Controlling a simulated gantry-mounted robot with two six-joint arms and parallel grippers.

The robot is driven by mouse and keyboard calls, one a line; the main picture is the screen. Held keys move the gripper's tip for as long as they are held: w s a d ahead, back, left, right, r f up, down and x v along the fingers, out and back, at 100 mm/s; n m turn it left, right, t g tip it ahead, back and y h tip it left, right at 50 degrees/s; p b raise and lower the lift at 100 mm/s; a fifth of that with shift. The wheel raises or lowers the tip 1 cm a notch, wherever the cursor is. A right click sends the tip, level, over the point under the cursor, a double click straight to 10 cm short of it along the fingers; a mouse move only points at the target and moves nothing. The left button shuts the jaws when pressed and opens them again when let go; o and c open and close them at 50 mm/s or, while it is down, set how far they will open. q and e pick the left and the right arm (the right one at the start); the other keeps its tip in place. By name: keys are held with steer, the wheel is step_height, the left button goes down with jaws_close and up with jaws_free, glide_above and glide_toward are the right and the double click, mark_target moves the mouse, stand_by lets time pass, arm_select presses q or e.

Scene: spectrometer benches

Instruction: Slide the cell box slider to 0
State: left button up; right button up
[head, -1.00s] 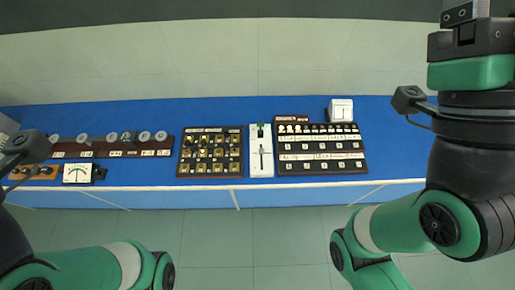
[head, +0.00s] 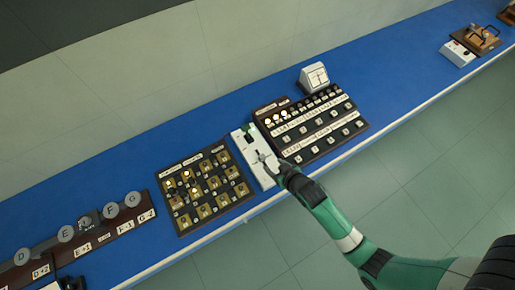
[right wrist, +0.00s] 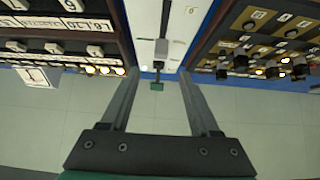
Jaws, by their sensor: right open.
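The cell box is a narrow white panel (head: 241,143) between two dark panels on the blue bench, with a green-black part at its far end. Its slider is a small dark knob in a slot; in the right wrist view the grey knob (right wrist: 161,48) sits on the white panel (right wrist: 143,20). My right gripper (head: 274,163) is over the near part of the cell box. In the right wrist view its two fingers (right wrist: 158,73) are open, spread on either side of the panel, with nothing held. The scale marks are too small to read. My left gripper is out of view.
A dark panel with brass knobs (head: 201,190) stands left of the cell box. A dark panel with rows of labelled switches (head: 310,125) stands right. A white meter (head: 314,77) is behind it. The bare blue bench (head: 405,90) is clear farther right.

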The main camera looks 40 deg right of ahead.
mark_target(262, 156)
steer(key=b+x, duration=0.4)
steer(key=x, duration=0.7)
steer(key=shift+w+f, duration=0.15)
steer(key=shift+w, duration=0.2)
jaws_close()
stand_by(0.8)
